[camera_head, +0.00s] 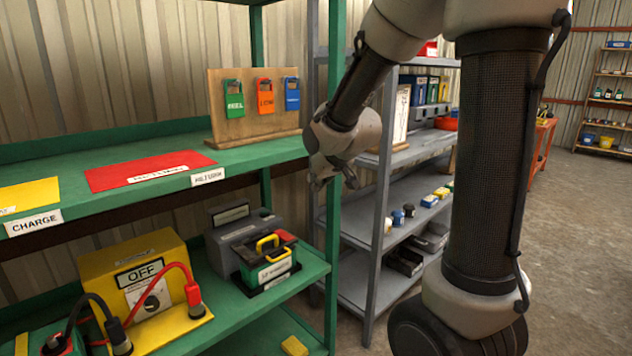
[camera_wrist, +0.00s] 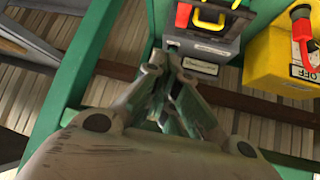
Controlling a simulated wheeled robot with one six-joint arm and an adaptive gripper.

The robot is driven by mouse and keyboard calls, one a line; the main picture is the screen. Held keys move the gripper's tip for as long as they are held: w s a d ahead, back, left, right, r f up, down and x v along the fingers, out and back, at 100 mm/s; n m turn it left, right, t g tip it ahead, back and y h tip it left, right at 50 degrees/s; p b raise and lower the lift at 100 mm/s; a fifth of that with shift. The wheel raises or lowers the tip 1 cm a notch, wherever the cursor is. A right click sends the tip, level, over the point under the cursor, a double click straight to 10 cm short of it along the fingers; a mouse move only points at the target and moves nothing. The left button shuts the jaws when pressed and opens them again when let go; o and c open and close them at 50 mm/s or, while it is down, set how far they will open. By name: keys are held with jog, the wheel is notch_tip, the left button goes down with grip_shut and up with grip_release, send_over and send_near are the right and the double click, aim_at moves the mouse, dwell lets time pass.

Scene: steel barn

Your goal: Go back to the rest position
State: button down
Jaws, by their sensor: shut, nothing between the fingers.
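My gripper (camera_head: 335,180) hangs in the air in front of the green rack's right post, with no object in it. In the wrist view my gripper (camera_wrist: 170,70) has its fingers together. My arm comes down from the top of the head view. The green rack's upper shelf (camera_head: 235,160) lies left of the gripper, and the lower shelf is below it.
The upper shelf bears a board (camera_head: 212,92) with green, orange and blue padlocks, and a red mat (camera_head: 110,172). Below stand a yellow OFF box (camera_head: 125,262) and a grey charger (camera_head: 228,228). A grey rack (camera_head: 375,225) stands behind my arm. The floor at right (camera_head: 585,230) is open.

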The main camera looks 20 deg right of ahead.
dwell(0.3)
jog(key=s+d+f+g, duration=0.1)
jog(key=s+f+g, duration=0.35)
jog(key=s, duration=0.45)
jog(key=s+d+r, duration=0.1)
jog(key=s+r, duration=0.3)
jog(key=s, duration=0.6)
jog(key=s+d+r+m, duration=0.1)
jog(key=s+r, duration=0.4)
jog(key=s, duration=0.5)
jog(key=shift+s+d+r+m+h, duration=0.15)
jog(key=shift+s+r+m+h, duration=0.15)
jog(key=shift+s, duration=0.1)
jog(key=shift+g, duration=0.25)
